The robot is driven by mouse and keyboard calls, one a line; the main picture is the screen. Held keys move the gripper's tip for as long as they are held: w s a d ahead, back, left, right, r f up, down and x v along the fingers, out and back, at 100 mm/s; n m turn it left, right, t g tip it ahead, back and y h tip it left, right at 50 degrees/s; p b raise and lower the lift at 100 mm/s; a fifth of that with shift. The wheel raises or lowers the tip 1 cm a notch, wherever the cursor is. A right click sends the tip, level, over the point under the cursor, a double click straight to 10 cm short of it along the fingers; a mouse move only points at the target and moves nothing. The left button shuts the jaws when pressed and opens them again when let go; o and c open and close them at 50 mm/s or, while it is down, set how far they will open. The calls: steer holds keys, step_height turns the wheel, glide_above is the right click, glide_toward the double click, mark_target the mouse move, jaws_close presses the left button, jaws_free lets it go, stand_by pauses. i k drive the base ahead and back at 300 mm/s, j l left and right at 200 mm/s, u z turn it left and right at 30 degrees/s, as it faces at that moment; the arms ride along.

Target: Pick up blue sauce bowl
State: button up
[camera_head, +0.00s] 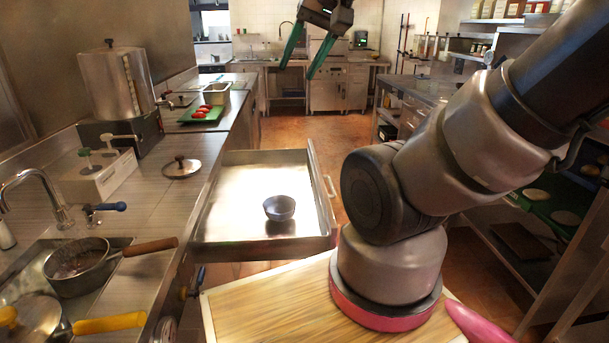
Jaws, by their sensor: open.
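A small bowl (279,208), dark grey-blue in this light, sits upright inside an open metal drawer (210,241), near its middle right. It is the only bowl in the drawer, and its inside looks empty. My gripper (306,72) is at the top of the picture, high above and beyond the drawer. Its two green fingers point down and are spread apart, with nothing between them. It is well clear of the bowl.
The drawer's raised front (322,195) stands on the right. The counter on the left holds a pan (83,268), a lid (181,167), a tall pot (116,82) and a green board (203,114) with red food. Shelves stand at right.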

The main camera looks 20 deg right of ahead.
mark_target(277, 207)
steer(key=l+u, duration=0.35)
steer(key=l, duration=2.05)
